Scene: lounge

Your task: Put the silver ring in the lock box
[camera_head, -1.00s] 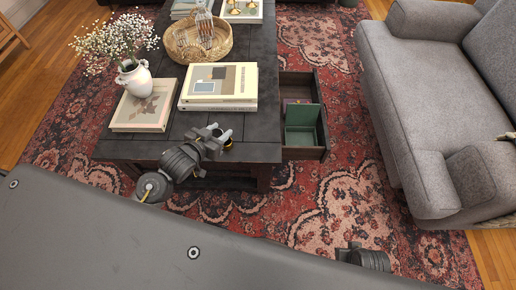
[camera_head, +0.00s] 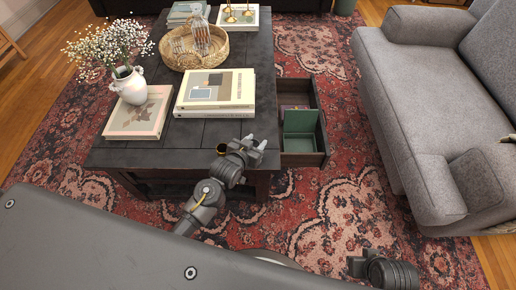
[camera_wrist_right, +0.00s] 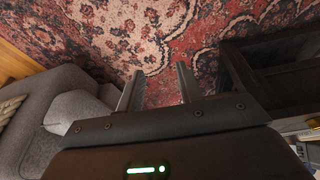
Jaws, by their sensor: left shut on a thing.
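My left gripper (camera_head: 258,146) is at the front right corner of the dark coffee table, beside the open drawer. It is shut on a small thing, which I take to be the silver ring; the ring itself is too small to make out. The lock box (camera_head: 302,122) looks like the green box with its lid up, inside the drawer, to the right of and a little beyond the left gripper. My right gripper (camera_head: 357,266) is low over the rug at the bottom right. In the right wrist view its fingers (camera_wrist_right: 158,90) are apart and empty.
The drawer (camera_head: 318,100) sticks out of the coffee table (camera_head: 145,156). Books (camera_head: 216,90), a flower vase (camera_head: 130,85) and a basket (camera_head: 182,58) stand on the table. A grey sofa (camera_head: 410,90) is at right; rug lies between.

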